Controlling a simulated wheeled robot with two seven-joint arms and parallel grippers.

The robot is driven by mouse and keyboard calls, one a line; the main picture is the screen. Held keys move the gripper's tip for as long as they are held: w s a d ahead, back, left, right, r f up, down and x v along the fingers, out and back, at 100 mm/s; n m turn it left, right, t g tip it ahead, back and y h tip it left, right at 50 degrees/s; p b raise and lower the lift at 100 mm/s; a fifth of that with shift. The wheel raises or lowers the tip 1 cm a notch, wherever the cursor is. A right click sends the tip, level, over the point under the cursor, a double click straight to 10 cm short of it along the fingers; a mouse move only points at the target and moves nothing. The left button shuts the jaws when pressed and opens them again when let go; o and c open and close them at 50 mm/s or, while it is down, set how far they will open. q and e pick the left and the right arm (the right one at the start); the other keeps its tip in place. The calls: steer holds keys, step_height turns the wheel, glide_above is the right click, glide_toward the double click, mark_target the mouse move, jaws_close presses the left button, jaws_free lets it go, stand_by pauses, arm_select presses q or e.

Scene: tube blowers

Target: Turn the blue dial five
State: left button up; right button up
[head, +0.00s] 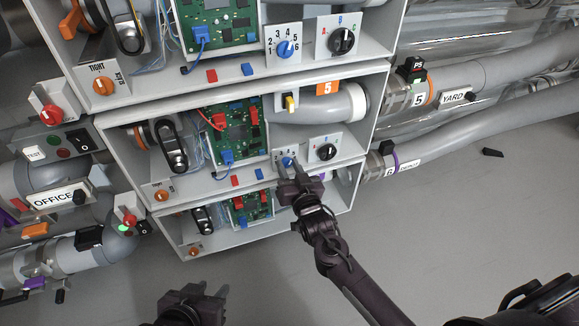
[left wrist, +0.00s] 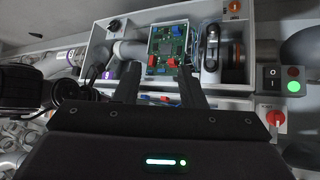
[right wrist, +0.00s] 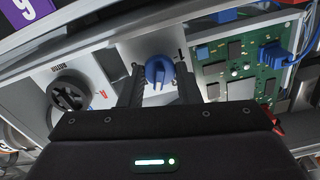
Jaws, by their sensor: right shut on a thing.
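The blue dial (head: 288,161) sits on a white numbered plate in the middle grey box, below an orange 5 label (head: 327,87). My right gripper (head: 293,173) reaches it from below. In the right wrist view the blue dial (right wrist: 158,70) is between the two dark fingers, which are shut on it. Much of the plate's numbers is hidden by the fingers. My left gripper (head: 205,298) is low in the head view, away from the boxes. In the left wrist view its fingers (left wrist: 158,82) are apart with nothing between them.
Another blue dial (head: 285,48) is in the upper box. A black A-B-C dial (head: 327,151) is right of the held dial; a green circuit board (head: 238,131) is left. The bottom box (head: 290,230) stands below. Pipes run on both sides. Floor at lower right is mostly clear.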

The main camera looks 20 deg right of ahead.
steer(key=shift+r+m+p, duration=0.1)
steer(key=shift+m+p, duration=0.25)
steer(key=shift+m, duration=0.85)
arm_select(q)
steer(key=s+a+f+g+y+p, duration=0.2)
steer(key=s+a+g, duration=0.1)
steer(key=s+a, duration=0.1)
steer(key=shift+s+f+n+g, duration=0.25)
steer(key=shift+s+n+g, duration=0.05)
steer(key=shift+g, duration=0.1)
arm_select(e)
steer(key=shift+m, duration=2.2)
arm_select(q)
steer(key=shift+s+a, duration=0.1)
steer(key=shift+a, duration=0.1)
arm_select(e)
steer(key=o, duration=1)
